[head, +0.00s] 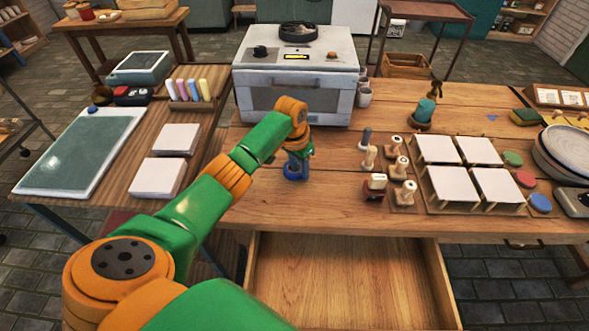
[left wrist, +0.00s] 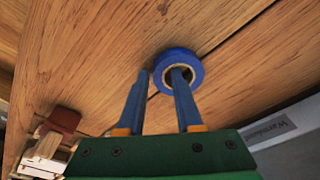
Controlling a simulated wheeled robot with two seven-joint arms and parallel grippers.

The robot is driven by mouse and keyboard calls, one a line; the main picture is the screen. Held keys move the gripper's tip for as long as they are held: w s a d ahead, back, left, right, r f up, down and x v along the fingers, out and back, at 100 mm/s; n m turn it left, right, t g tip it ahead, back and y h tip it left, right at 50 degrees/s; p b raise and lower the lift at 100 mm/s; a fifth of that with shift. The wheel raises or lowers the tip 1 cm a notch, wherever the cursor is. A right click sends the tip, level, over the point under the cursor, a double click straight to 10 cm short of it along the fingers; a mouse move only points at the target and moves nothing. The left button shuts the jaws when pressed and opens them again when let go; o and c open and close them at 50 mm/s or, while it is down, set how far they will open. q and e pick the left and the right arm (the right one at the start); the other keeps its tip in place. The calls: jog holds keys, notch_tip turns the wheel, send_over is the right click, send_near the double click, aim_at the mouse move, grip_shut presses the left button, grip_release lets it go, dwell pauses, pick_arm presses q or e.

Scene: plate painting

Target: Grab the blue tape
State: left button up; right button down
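The blue tape (head: 289,176) is a small ring lying flat on the wooden table, left of the stamps. In the left wrist view the tape (left wrist: 196,68) shows its pale inner core. My left gripper (head: 296,165) points down at it. In the left wrist view the gripper's (left wrist: 160,76) two blue fingers are apart. One fingertip is over or in the ring's hole, the other is just outside its left side, with the ring's wall between them. A small gap shows beside the wall. My right gripper is in neither view.
Several stamps (head: 376,184) stand to the right of the tape, near white tiles (head: 437,149) on a wooden rack. A white oven-like machine (head: 296,87) stands behind. An open empty drawer (head: 340,280) juts out in front. Table between tape and machine is clear.

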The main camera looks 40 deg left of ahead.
pick_arm(q)
grip_shut()
